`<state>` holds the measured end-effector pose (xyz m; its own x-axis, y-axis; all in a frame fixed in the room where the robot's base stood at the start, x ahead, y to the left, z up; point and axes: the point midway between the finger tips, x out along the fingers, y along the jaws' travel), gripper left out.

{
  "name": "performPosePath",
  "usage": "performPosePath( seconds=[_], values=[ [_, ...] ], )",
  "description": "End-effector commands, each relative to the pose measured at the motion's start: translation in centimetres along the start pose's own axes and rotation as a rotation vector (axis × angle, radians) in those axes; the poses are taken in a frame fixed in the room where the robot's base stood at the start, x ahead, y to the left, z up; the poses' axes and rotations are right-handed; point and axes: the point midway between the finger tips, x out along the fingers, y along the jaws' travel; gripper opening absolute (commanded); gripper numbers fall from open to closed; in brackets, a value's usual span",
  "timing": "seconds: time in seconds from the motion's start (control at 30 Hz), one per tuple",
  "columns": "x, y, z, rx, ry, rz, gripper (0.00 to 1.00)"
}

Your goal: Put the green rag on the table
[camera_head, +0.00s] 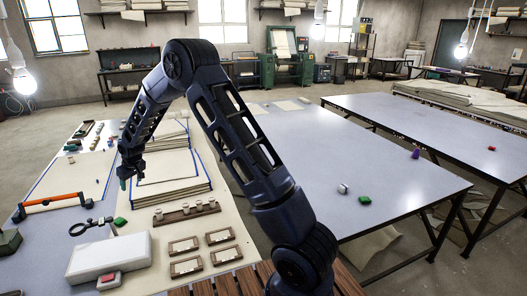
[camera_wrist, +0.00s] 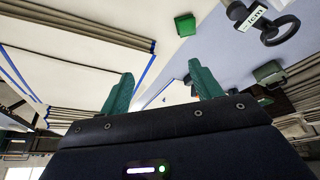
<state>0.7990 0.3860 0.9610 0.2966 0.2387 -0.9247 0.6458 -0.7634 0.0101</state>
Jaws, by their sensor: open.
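A small green folded piece (camera_head: 120,222), which may be the green rag, lies on the left table (camera_head: 135,240) near a magnifier. It also shows at the top of the wrist view (camera_wrist: 185,25), apart from my fingers. Another small green piece (camera_head: 365,200) lies on the middle table (camera_head: 330,150); I cannot tell which one is the rag. My gripper (camera_head: 124,182) hangs over the left table, beside a stack of blue-edged sheets. In the wrist view its two teal fingers (camera_wrist: 161,78) are spread apart with nothing between them.
On the left table are the sheet stack (camera_head: 170,190), an orange-handled tool (camera_head: 52,202), the magnifier (camera_head: 82,228), a white box (camera_head: 108,258) and wooden frames (camera_head: 186,266). The middle table holds a small silver item (camera_head: 343,188) and a purple one (camera_head: 415,154); most of it is bare.

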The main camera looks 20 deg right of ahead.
Motion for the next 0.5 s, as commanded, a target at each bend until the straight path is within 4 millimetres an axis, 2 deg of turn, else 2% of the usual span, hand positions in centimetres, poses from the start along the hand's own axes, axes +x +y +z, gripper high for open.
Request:
performPosePath(
  seconds=[0.03,0.1,0.27,0.5],
  values=[
    [-2.4,1.3,0.3,0.016,0.005,0.009,0.64],
    [-5.1,2.9,1.0,0.038,0.004,0.021,0.64],
    [-11.4,6.1,3.1,0.088,0.003,0.046,0.64],
    [-20.2,10.1,7.5,0.166,0.001,0.084,0.64]
  ],
)
